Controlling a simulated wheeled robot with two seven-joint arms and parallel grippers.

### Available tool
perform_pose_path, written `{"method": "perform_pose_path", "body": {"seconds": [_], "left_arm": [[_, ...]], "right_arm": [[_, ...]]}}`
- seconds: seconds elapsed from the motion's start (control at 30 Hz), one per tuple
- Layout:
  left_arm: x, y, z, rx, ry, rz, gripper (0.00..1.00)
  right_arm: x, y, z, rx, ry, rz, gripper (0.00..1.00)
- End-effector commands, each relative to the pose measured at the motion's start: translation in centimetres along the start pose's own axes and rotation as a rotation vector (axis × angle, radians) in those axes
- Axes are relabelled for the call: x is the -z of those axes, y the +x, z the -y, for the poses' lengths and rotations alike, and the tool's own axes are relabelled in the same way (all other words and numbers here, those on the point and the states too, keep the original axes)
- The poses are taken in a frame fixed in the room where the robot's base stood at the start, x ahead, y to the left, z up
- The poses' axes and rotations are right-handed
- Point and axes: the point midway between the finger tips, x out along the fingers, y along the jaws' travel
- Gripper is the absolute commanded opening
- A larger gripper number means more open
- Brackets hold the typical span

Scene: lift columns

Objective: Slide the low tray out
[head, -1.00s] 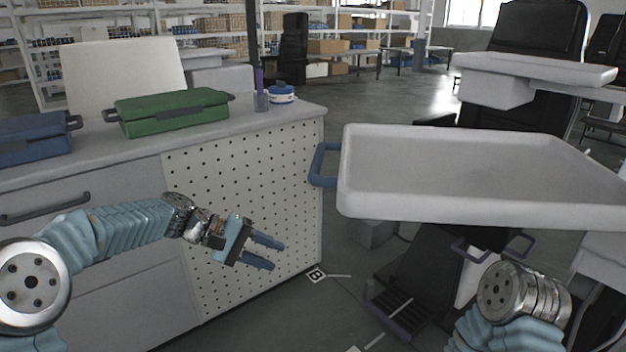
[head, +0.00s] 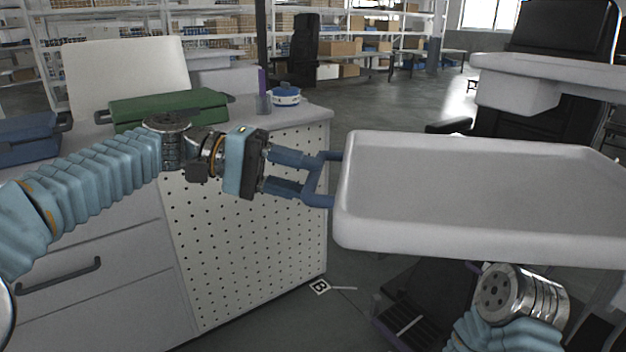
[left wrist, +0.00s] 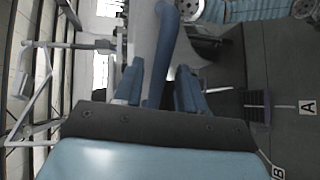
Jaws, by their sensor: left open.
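A wide pale tray (head: 480,195) with a raised rim fills the right of the head view. Its blue handle (head: 313,182) sticks out from its left side. My left gripper (head: 304,177) is open at this handle, one finger above the other. In the left wrist view the blue handle (left wrist: 162,62) runs between the two spread fingers of my left gripper (left wrist: 160,85). I cannot tell whether either finger touches it. My right gripper is out of view; only a part of my right arm shows below the tray.
A grey counter with a perforated side panel (head: 250,225) stands close below and behind my left arm. A green case (head: 170,108), a blue case (head: 28,140) and a blue-and-white pot (head: 286,95) rest on it. Another pale tray (head: 550,70) is higher at the back right.

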Motion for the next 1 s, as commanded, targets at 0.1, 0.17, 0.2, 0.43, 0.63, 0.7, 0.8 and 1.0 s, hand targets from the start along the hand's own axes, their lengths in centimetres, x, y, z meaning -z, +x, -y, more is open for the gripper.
{"method": "perform_pose_path", "body": {"seconds": [0.1, 0.17, 0.2, 0.43, 0.63, 0.7, 0.8, 1.0], "left_arm": [[0.0, 1.5, 0.0, 0.0, -0.001, 0.002, 0.4], [0.0, 1.9, 0.0, 0.0, 0.0, 0.002, 0.4], [0.0, 2.1, 0.0, 0.0, 0.0, 0.001, 0.4], [0.0, 2.3, 0.0, 0.0, 0.0, 0.0, 0.4], [0.0, 2.3, 0.0, 0.0, -0.001, 0.0, 0.2], [0.0, 2.3, 0.0, 0.0, -0.001, 0.0, 0.09], [0.0, 2.3, 0.0, 0.0, -0.001, 0.0, 0.0], [0.0, 2.3, 0.0, 0.0, -0.001, 0.0, 0.0]], "right_arm": [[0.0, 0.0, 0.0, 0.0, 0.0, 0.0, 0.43], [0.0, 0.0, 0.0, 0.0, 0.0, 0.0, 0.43], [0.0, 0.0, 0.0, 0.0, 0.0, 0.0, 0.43], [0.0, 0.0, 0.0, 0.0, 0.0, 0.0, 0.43], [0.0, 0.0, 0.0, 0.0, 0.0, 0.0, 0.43], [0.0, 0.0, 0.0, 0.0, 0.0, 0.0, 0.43], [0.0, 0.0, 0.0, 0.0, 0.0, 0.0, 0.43], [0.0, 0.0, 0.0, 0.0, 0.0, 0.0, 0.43]]}}
